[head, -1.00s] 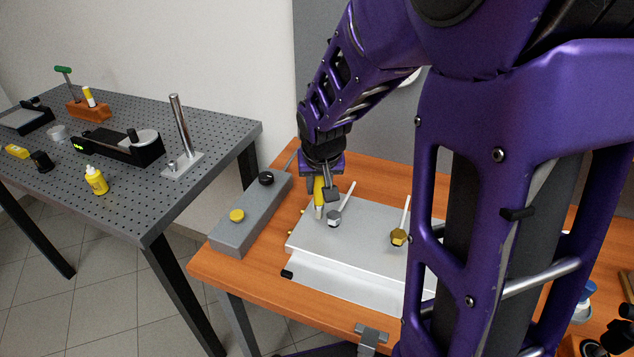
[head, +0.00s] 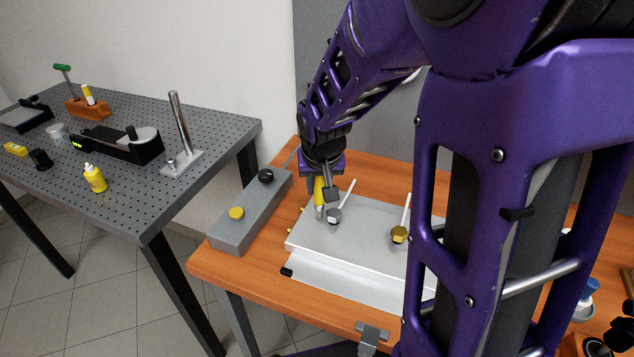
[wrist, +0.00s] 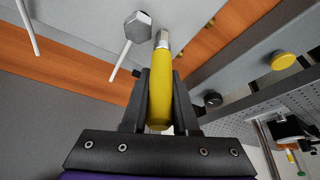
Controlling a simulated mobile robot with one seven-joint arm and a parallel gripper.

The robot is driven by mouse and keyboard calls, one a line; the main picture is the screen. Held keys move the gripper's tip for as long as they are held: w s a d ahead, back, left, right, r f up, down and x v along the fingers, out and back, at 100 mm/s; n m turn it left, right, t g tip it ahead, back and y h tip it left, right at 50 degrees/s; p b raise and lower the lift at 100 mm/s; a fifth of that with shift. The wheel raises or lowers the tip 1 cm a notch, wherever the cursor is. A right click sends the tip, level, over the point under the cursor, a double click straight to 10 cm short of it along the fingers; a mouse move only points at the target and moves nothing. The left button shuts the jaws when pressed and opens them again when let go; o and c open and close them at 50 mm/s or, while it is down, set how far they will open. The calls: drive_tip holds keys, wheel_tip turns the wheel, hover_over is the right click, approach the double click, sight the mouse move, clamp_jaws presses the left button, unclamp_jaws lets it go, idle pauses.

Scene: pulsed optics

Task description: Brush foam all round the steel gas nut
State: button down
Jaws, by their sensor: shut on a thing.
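My gripper (head: 322,190) is shut on a yellow-handled brush (head: 318,191), held upright with its pale tip down. In the wrist view the brush (wrist: 161,85) sits between the two dark fingers (wrist: 160,98). The steel nut (head: 333,216) is a grey hex nut with a thin white tube, on the pale metal box. It also shows in the wrist view (wrist: 137,27), just left of the brush's metal collar. The brush tip is close beside the nut; I cannot tell whether they touch. No foam can be made out on the nut.
A brass nut (head: 399,235) with its own tube is to the right on the metal box (head: 330,265). A grey control box (head: 236,228) with yellow and black knobs stands left. My arm hides the right part of the bench.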

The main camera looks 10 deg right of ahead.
drive_tip(key=shift+f, duration=0.25)
drive_tip(key=shift+s, duration=0.1)
drive_tip(key=shift+s+a+r+b, duration=0.1)
drive_tip(key=shift+s+b, duration=0.1)
drive_tip(key=shift+s, duration=0.4)
drive_tip(key=shift+s+a+f+b, duration=0.1)
drive_tip(key=shift+s+a+b, duration=0.1)
drive_tip(key=shift+s, duration=0.4)
drive_tip(key=shift+s+a+r+b, duration=0.1)
drive_tip(key=shift+s+b, duration=0.1)
drive_tip(key=shift+s, duration=0.4)
drive_tip(key=shift+d, duration=0.1)
drive_tip(key=shift+s+d+r+p, duration=0.1)
drive_tip(key=shift+s+d+p, duration=0.25)
drive_tip(key=shift+d, duration=0.2)
drive_tip(key=shift+s+d+p, duration=0.2)
drive_tip(key=shift+s+d, duration=0.25)
drive_tip(key=shift+d, duration=0.1)
drive_tip(key=shift+s+d, duration=0.3)
drive_tip(key=shift+d, duration=0.1)
drive_tip(key=shift+f, duration=0.2)
drive_tip(key=shift+d+r, duration=0.1)
